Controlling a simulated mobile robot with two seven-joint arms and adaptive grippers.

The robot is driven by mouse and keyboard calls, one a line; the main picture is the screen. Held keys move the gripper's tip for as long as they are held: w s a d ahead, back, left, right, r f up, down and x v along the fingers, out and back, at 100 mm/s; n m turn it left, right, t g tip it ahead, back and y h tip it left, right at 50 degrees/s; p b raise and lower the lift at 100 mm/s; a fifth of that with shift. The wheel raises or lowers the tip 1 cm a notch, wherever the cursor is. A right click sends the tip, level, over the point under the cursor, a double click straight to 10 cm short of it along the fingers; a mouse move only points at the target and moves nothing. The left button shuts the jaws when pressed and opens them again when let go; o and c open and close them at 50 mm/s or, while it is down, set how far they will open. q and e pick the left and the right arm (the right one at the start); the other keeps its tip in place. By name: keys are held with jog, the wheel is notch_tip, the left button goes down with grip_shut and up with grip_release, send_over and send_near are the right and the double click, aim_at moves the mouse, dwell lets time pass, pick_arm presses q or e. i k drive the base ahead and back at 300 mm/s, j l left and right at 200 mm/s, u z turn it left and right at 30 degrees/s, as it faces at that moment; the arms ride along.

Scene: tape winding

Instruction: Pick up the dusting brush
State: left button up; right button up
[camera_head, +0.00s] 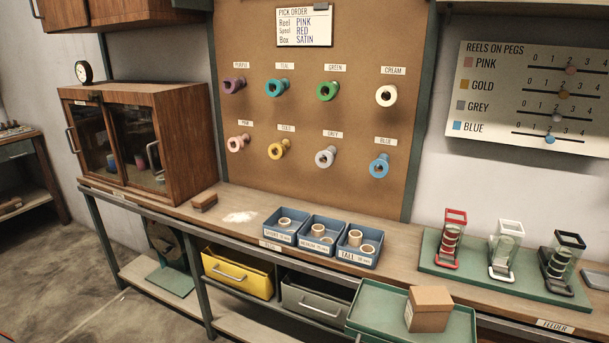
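A small brown block-shaped object, which looks like the dusting brush (204,201), lies on the wooden bench (190,212) just right of the wooden cabinet. Its bristles are too small to make out. A patch of white dust (240,217) lies on the bench to its right, apart from it. Neither of my grippers is in view.
The glass-doored cabinet (182,140) stands close to the brush's left. Blue bins (322,250) with tape rolls stand right of the dust. Colored reels hang on the pegboard (310,105) behind. A green tray (378,310) with a cardboard box (428,312) is in front.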

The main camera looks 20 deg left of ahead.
aim_at(207, 199)
jog(key=u, duration=1.4)
jog(key=i+j+z, duration=0.15)
jog(key=i+j, duration=0.2)
jog(key=i+j+z, duration=0.1)
jog(key=i+j, duration=0.25)
jog(key=i+j+z, duration=0.15)
jog(key=i+j, duration=0.15)
jog(key=j, duration=0.15)
jog(key=i+j+z, duration=0.15)
jog(key=i+j, duration=0.15)
jog(key=j, duration=0.15)
jog(key=i+j+z, duration=0.1)
jog(key=i+j, duration=0.15)
jog(key=j, duration=0.25)
